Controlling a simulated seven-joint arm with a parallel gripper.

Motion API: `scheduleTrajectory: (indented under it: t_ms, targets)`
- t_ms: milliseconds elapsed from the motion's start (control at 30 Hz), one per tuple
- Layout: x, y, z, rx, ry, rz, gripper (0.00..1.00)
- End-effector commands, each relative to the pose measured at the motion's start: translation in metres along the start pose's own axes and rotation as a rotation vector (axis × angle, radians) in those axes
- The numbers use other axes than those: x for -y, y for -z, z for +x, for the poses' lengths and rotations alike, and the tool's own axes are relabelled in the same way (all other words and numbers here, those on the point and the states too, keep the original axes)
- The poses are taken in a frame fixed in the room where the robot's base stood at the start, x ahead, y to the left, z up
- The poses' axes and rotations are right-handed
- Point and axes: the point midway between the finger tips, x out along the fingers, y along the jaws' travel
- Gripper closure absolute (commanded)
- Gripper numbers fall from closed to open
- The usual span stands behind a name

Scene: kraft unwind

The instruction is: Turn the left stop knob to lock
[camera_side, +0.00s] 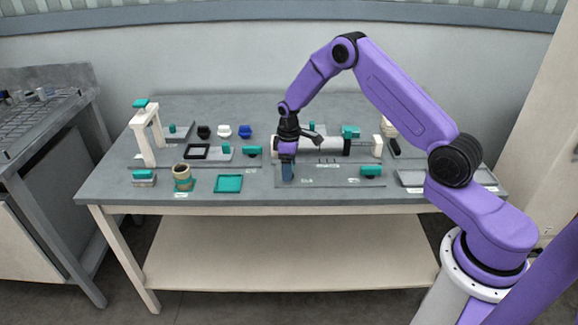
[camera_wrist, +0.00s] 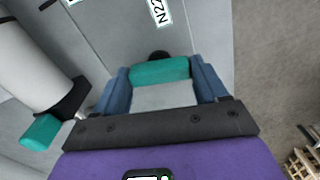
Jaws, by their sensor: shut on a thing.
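My gripper (camera_side: 288,177) points down at the front left of the grey plate (camera_side: 325,177), below the left end of the white roll (camera_side: 312,145). In the wrist view its two blue fingers (camera_wrist: 164,88) are shut on a teal knob (camera_wrist: 160,71) with a light grey block (camera_wrist: 163,96) beside it. I take this as the left stop knob; in the side view the fingers hide it. Another teal knob (camera_side: 371,170) sits at the right of the same plate. Whether the held knob is turned to lock cannot be told.
The white roll (camera_wrist: 35,60), with a black collar and teal piece (camera_wrist: 42,132), lies close to my gripper. A white post frame (camera_side: 146,132), a beige cup (camera_side: 182,178), a teal tray (camera_side: 229,183) and black, white and blue knobs (camera_side: 224,131) stand on the left.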

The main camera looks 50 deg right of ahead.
Motion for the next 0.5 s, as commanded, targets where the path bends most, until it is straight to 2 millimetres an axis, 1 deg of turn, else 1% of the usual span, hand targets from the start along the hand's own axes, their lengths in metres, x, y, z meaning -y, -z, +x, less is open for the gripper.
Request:
scheduleTrajectory:
  t_ms: [200,500]
  targets:
    - [-0.0001,-0.0002,-0.0005,0.000,0.001,-0.085,0.58]
    - [-0.0002,-0.0002,-0.0005,0.000,0.000,-0.123,0.58]
